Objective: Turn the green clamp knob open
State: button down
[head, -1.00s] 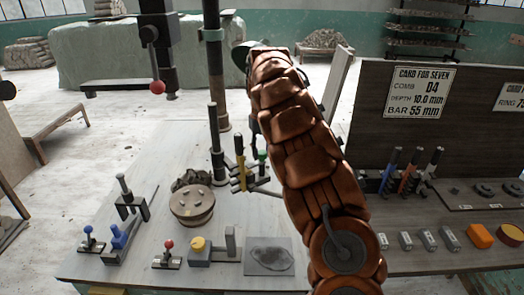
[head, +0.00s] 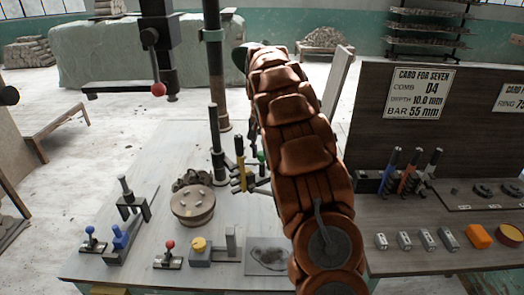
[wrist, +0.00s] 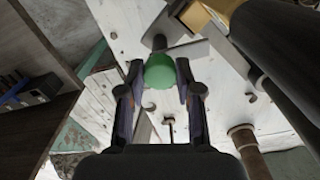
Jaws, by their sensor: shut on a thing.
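The green clamp knob (wrist: 159,70) is round and sits between the two fingers of my gripper (wrist: 160,82) in the wrist view. The fingers are shut on its sides. In the head view the green knob (head: 261,156) shows as a small spot beside my brown arm, near a yellow-handled upright piece (head: 240,150) and a dark post (head: 215,150). My arm hides most of the gripper and part of the clamp there.
A dark board (head: 440,110) with cards and a rack of coloured handles (head: 405,180) stands at right.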

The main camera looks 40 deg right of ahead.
aim_at(262, 153)
jog(key=m, duration=0.4)
jog(key=shift+m, duration=0.3)
jog(key=shift+w+m+b, duration=0.15)
jog(key=shift+m+b, duration=0.4)
jog(key=shift+m, duration=1.75)
jog(key=c, duration=0.8)
grip_release()
jog(key=shift+r, duration=0.1)
jog(key=shift+r, duration=3.65)
